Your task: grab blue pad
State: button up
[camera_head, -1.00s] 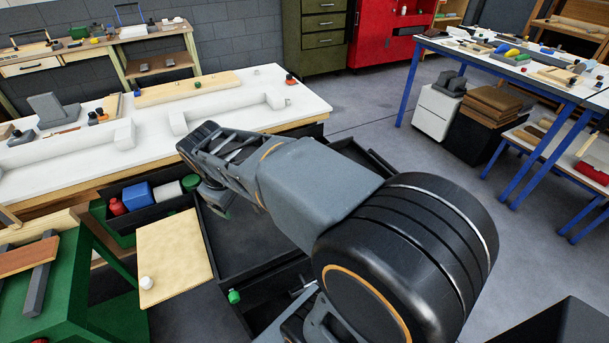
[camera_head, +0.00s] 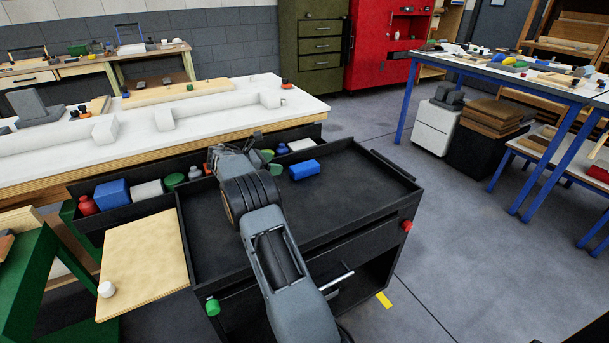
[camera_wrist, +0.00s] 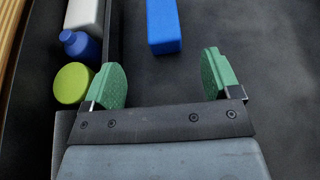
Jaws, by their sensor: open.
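A blue pad (camera_head: 304,170), a small rectangular block, lies on the black cart top near its back edge. It also shows in the wrist view (camera_wrist: 164,26), at the top centre, cut by the frame edge. My gripper (camera_head: 271,162) is just left of the pad in the head view. In the wrist view its two green-padded fingers (camera_wrist: 164,76) are spread apart with nothing between them. The pad lies ahead of the fingertips, roughly in line with the gap, and is not touched. A second blue block (camera_head: 112,193) sits in the black side bin at left.
The side bin also holds a red bottle (camera_head: 88,205), a white block (camera_head: 147,189) and green round items (camera_head: 173,180). In the wrist view a blue bottle (camera_wrist: 78,44) and a green disc (camera_wrist: 72,83) lie left of my gripper. The cart top's right side is clear.

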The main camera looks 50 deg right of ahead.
aim_at(301, 166)
jog(key=b+x, duration=0.1)
jog(key=x, duration=0.5)
jog(key=shift+s+d+f, duration=0.1)
jog(key=shift+d+f, duration=0.1)
jog(key=shift+d, duration=0.05)
jog(key=shift+f+b+x, duration=0.1)
jog(key=shift+b+x, duration=0.35)
jog(key=shift+x, duration=0.85)
jog(key=shift+f+b+x, duration=0.15)
jog(key=shift+b+x, duration=0.3)
jog(key=shift+x, duration=0.85)
jog(key=shift+a, duration=0.1)
jog(key=shift+c, duration=0.4)
jog(key=c, duration=0.9)
jog(key=shift+c, duration=0.2)
jog(key=shift+r, duration=0.2)
